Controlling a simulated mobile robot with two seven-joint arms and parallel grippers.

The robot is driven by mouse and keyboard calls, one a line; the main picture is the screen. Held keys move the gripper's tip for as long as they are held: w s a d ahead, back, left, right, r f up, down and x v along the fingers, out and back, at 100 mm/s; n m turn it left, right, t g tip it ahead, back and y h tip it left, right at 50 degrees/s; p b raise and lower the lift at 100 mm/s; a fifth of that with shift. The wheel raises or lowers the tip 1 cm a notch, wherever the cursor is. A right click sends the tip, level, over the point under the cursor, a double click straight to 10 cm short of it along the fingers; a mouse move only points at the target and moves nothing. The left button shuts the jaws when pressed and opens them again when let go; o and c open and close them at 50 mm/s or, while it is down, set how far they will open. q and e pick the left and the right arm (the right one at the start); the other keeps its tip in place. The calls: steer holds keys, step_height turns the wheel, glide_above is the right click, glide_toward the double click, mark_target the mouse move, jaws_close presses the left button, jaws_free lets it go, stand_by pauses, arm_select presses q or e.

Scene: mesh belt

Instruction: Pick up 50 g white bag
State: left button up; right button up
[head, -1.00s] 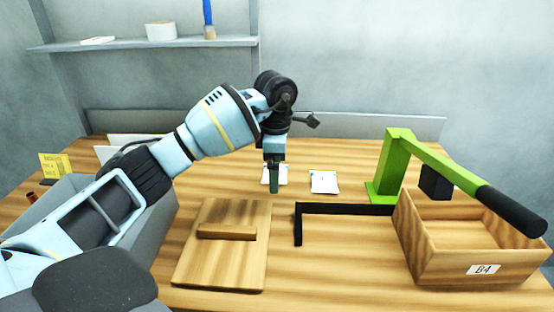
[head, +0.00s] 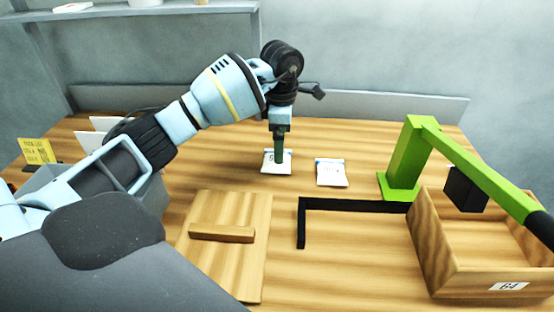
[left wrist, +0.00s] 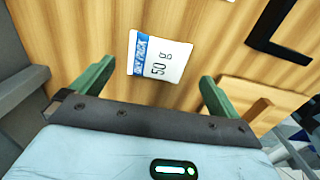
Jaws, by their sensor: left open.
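The white bag marked 50 g (left wrist: 160,58), with a blue strip along one edge, lies flat on the wooden table. In the head view it shows (head: 270,168) partly behind my left gripper (head: 280,152). In the left wrist view my left gripper (left wrist: 157,85) is open and empty, its green fingers on either side of the bag and apart from it. A second white bag (head: 331,173) lies to the right; its print is too small to read. My right gripper is not in view.
A wooden board with a raised bar (head: 222,265) lies in front. A black L-shaped bracket (head: 340,204), a green stand with an arm (head: 405,160) and a wooden crate marked B4 (head: 470,280) are at right. A grey bin (head: 152,200) stands left.

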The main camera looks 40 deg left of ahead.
arm_select(q)
steer(key=shift+w+d+f, duration=0.1)
steer(key=shift+f, duration=1.35)
steer(key=shift+w+d+f, duration=0.1)
steer(key=shift+f, duration=1.3)
steer(key=shift+c, duration=0.4)
steer(key=c, duration=1)
steer(key=shift+o, duration=0.2)
steer(key=shift+r, duration=0.2)
steer(key=shift+r, duration=0.25)
step_height(320, 180, up, 3)
steer(key=shift+s+d+f, duration=0.1)
steer(key=shift+s+f, duration=0.05)
steer(key=s+d, duration=0.3)
steer(key=s, duration=0.1)
steer(key=s+d+r, duration=0.1)
steer(key=s+d, duration=0.2)
steer(key=s, duration=0.1)
steer(key=s+d, duration=0.3)
steer(key=s, duration=0.2)
steer(key=shift+r, duration=0.2)
